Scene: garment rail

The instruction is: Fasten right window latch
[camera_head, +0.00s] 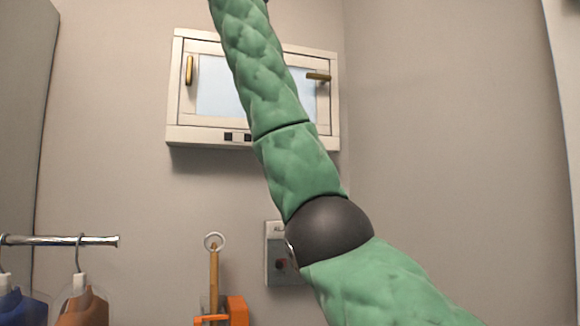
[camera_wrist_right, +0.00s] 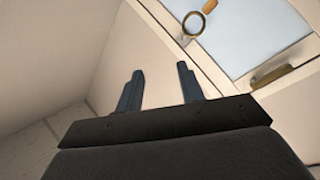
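The white-framed window (camera_head: 255,134) is on the back wall in the head view. Its right latch (camera_head: 318,77), a brass handle, lies roughly level at the upper right of the frame. My green right arm crosses in front of the window's middle and leaves the view at the top, so its gripper is hidden there. In the right wrist view my right gripper (camera_wrist_right: 158,78) has its two dark fingers apart with nothing between them. A brass handle (camera_wrist_right: 270,76), apparently the right latch, shows to the right of the fingers, apart from them. My left gripper is not seen.
A left brass handle (camera_head: 189,70) stands upright on the window. Below, a ring-topped rod (camera_head: 213,270) stands by an orange part (camera_head: 237,310). A ring (camera_wrist_right: 193,26) shows above the fingers. A rail (camera_head: 60,240) with hangers is at lower left. A wall bounds the right.

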